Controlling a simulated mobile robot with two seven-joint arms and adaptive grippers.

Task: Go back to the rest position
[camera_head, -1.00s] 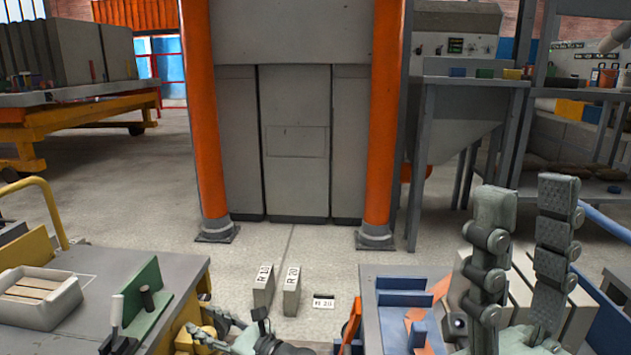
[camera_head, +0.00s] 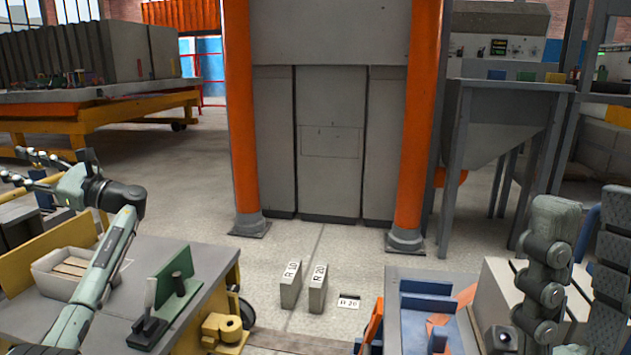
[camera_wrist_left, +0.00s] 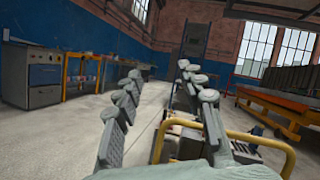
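My left arm reaches up over the left cart in the head view, with its gripper (camera_head: 22,167) at the far left, above the tray and pointing left. In the left wrist view its two fingers (camera_wrist_left: 162,88) stand wide apart with nothing between them. My right gripper (camera_head: 584,225) is at the lower right of the head view, fingers pointing up and apart. Nothing shows held between them. Its base is cut off by the lower edge of the picture.
The left cart (camera_head: 218,262) carries a shallow tray (camera_head: 48,278) and a green bracket (camera_head: 170,282). Two grey blocks, R 10 (camera_head: 290,290) and R 20 (camera_head: 317,293), stand on the floor. A blue-lined workstation (camera_head: 398,275) is right of them.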

